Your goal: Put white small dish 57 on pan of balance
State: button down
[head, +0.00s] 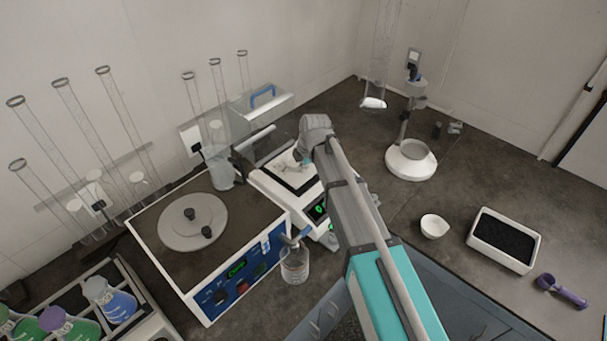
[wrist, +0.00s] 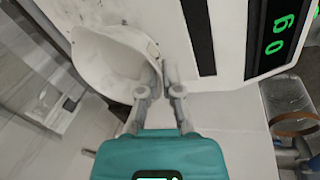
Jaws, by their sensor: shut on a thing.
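My gripper (wrist: 157,82) is shut on the rim of a white small dish (wrist: 108,62) in the wrist view. The dish hangs to the left of the fingertips, and no number is readable on it. The balance (wrist: 228,40) lies beside it, with a green display reading 0 g. In the head view the balance (head: 318,218) stands right of the blue-fronted shaker, and my gripper (head: 303,160) is over its pan area (head: 288,178). My wrist hides the held dish there. I cannot tell whether the dish touches the pan.
Another white bowl (head: 433,228) stands on the counter at right, near a white tray of black grains (head: 503,240) and a purple scoop (head: 560,290). The sieve shaker (head: 160,235) is left of the balance. A glass bottle (head: 294,265) stands in front of it.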

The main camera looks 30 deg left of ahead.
jog(key=shift+f+b, duration=0.45)
jog(key=shift+f, duration=0.35)
jog(key=shift+f, duration=0.1)
jog(key=c, duration=0.8)
grip_release()
jog(key=p+v, duration=1.1)
jog(key=v, duration=0.1)
jog(key=shift+p, duration=0.35)
dwell(0.4)
